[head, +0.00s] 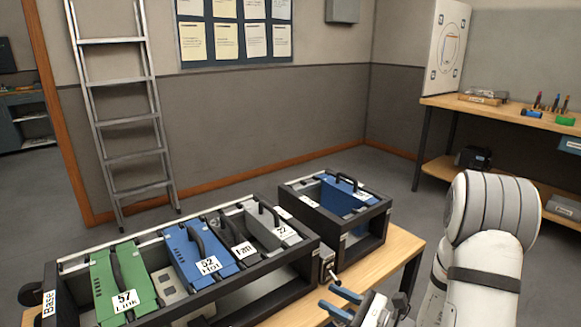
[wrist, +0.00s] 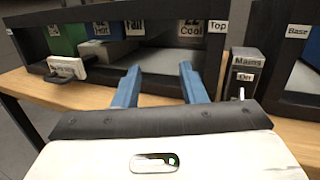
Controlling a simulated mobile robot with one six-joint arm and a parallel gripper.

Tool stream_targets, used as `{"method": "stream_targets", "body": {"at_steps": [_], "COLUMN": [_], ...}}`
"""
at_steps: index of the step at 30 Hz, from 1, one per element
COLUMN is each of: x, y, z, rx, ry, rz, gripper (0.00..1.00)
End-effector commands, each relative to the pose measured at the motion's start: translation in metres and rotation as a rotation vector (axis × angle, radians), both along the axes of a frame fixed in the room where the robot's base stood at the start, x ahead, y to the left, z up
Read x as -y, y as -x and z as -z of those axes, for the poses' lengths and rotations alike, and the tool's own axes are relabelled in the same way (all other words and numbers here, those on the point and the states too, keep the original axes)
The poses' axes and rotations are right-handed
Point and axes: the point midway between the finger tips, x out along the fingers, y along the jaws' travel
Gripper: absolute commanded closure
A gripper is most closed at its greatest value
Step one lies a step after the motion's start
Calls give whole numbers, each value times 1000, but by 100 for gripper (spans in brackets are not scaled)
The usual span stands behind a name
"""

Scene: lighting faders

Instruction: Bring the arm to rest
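My gripper (head: 341,304) is at the bottom of the head view, in front of the fader racks and above the wooden table. Its two blue fingers also show in the wrist view (wrist: 158,88), spread apart with nothing between them. My white arm (head: 488,235) rises at the right of the head view. In the wrist view the fingers point toward the open front of the long rack (wrist: 165,60), close to its right end. I cannot tell whether they touch it.
The long black rack (head: 310,262) holds a green module (head: 108,275), a blue module (head: 197,258) and grey ones. A smaller rack (head: 372,232) holds a blue module. A mains switch box (wrist: 243,72) marked On stands between them. A workbench (head: 500,115) is behind right.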

Motion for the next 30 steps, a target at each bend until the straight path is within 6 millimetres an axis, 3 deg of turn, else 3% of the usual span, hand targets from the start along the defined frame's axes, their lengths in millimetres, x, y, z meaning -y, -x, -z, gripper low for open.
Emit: {"method": "stream_targets", "body": {"at_steps": [1,3,7,11,15,18,24,30], "x": [-20,-42,-68,-72,-56,-37,7,31], "y": [15,40,88,132,165,178,180,172], "z": [-41,-67,-106,-136,-166,-191,-249,-288], "rx": [39,83,180,298,447,568,809,954], "ry": [73,179,401,654,952,1182,1620,1877], "rz": [-114,-265,-528,-764,-980,-1110,-1286,-1352], "gripper": [62,62,62,62,62,62,62,62]}}
